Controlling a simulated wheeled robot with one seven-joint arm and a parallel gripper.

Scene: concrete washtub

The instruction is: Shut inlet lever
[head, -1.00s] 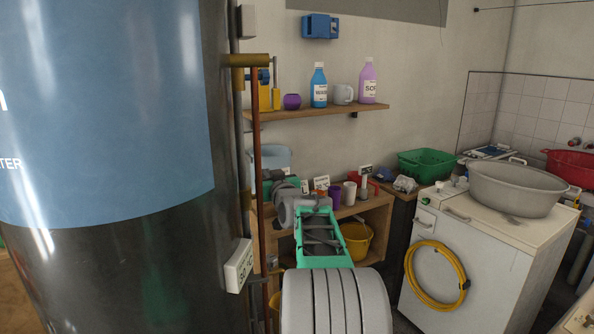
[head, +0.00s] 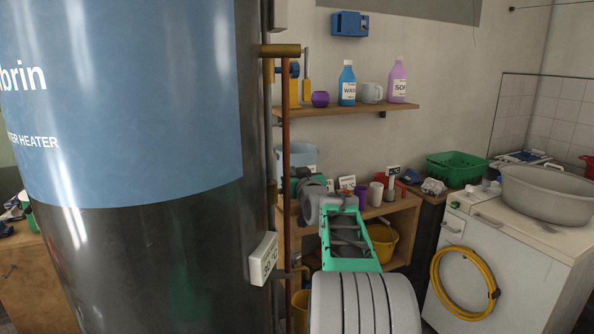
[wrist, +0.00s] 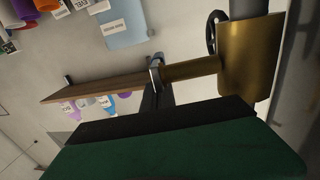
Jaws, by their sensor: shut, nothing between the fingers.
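A brass fitting (head: 283,50) sits high beside the dark water heater, above a copper pipe. A thin grey bar at its right end appears to be the inlet lever (head: 306,62). In the wrist view, which is upside down, a brass block (wrist: 250,55) has a round stem ending in a metal collar. A dark bar (wrist: 156,96) runs from the collar toward my gripper, which hides its far end. My gripper (head: 299,184) is shut and empty beside the copper pipe, lower in the head view than the fitting. Its dark green and black body (wrist: 165,145) fills the lower wrist view. I cannot tell whether it touches the bar.
A wall shelf (head: 350,108) holds bottles and cups. A low bench with cups, a yellow bucket (head: 382,243) and a white washer (head: 470,265) stand to the right.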

